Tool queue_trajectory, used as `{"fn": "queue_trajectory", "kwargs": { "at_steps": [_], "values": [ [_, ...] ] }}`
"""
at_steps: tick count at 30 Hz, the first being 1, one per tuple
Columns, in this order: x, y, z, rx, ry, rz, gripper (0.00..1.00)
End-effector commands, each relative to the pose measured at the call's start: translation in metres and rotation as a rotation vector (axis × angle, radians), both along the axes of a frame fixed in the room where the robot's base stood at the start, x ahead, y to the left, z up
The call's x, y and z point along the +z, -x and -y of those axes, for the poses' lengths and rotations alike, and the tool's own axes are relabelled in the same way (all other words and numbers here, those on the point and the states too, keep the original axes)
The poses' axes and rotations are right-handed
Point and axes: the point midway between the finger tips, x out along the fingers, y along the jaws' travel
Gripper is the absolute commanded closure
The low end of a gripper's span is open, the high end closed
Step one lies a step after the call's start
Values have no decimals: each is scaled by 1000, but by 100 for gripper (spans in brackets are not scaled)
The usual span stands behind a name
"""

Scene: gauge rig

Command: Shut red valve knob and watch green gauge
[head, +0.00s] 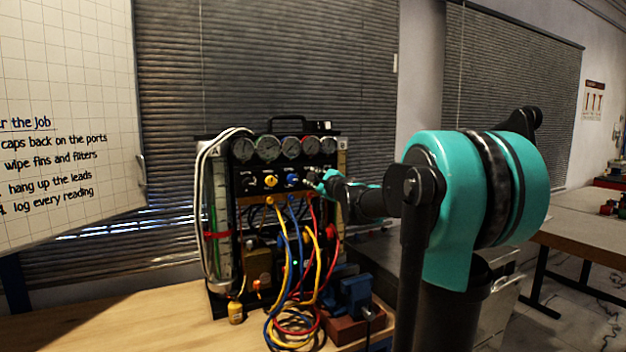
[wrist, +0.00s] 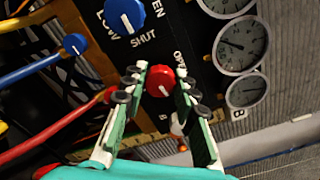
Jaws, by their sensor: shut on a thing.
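The red valve knob (wrist: 160,82) is on the black panel, with a white mark on its face and part of the word "OPEN" beside it. My gripper (wrist: 160,76) is shut on this knob, one green-and-white finger on each side. In the head view my gripper (head: 322,181) reaches the right side of the rig's panel and hides the red knob. A row of round gauges runs along the rig's top. The second from left (head: 267,148) looks faintly green-rimmed; I cannot be sure it is the green gauge. Its needle is too small to read.
A blue knob (wrist: 125,15) marked "SHUT" is beside the red one; a yellow knob (head: 270,181) is farther left. Red, blue and yellow hoses (head: 290,235) hang below the panel. A blue vise (head: 355,292) stands at the bench's front right. The bench (head: 110,315) is clear at left.

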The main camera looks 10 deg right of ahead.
Motion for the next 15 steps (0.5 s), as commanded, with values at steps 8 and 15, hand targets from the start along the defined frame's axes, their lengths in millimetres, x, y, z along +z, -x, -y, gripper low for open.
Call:
{"fn": "queue_trajectory", "kwargs": {
  "at_steps": [8, 15],
  "values": [
    [-1, 0, 1, -1, -113, -37, 100],
    [-1, 0, 1, -1, -147, -48, 100]
  ]
}}
